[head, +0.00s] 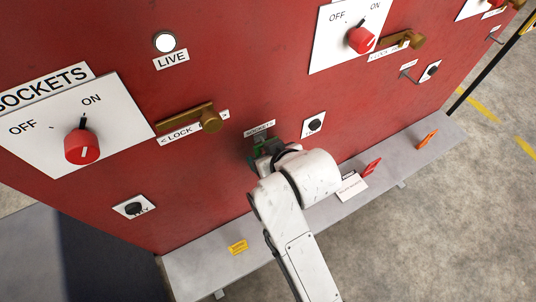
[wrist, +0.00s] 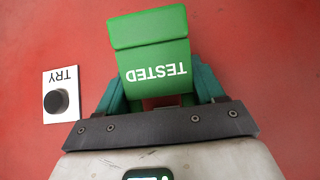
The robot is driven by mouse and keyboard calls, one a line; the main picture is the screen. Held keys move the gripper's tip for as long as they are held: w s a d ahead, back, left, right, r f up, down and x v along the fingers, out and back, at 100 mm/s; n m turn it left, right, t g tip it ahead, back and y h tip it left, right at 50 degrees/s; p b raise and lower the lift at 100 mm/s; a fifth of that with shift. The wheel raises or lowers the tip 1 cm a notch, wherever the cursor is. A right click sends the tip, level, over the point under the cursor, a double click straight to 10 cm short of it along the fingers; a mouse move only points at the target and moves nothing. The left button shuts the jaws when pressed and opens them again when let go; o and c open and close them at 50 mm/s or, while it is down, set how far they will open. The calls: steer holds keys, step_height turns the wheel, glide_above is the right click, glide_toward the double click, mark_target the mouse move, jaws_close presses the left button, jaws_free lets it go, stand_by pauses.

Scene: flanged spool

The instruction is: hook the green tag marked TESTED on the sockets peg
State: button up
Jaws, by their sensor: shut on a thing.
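The green tag (wrist: 155,55) marked TESTED shows large in the wrist view, its lettering upside down, against the red panel. My gripper (wrist: 160,98) is shut on it, with a teal finger on either side. In the head view my gripper (head: 266,150) is close to the red panel, just below the small SOCKETS label (head: 259,129). Only a bit of green shows there beside the dark jaws. The sockets peg cannot be made out in either view; the tag and gripper cover that spot. I cannot tell whether the tag touches the peg.
A TRY button (wrist: 57,101) is left of the gripper. The panel holds the sockets switch (head: 82,146) and a brass lock slide (head: 209,121). On the grey shelf (head: 200,268) lie a yellow tag (head: 238,247), a red tag (head: 371,167), an orange tag (head: 427,140) and a white card (head: 351,187).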

stand_by(0.4)
steer(key=o, duration=1.1)
steer(key=b+v, duration=0.1)
steer(key=v, duration=0.9)
steer(key=shift+s+d+r, duration=0.2)
steer(key=shift+s+r, duration=0.05)
steer(key=s+d+f+m+g+h+b, duration=0.2)
steer(key=s+d+f+m+g, duration=0.1)
steer(key=s+d+f, duration=0.7)
steer(key=s+d+f+m+g+h+b, duration=0.2)
steer(key=s+d+f+m+g+h, duration=0.1)
steer(key=s+d+f, duration=0.7)
steer(key=d+f+m, duration=0.1)
steer(key=d+f, duration=0.2)
steer(key=d, duration=0.3)
steer(key=shift+s+d+f+m, duration=0.25)
steer(key=shift+d+f+m, duration=0.05)
steer(key=shift+d+f, duration=0.05)
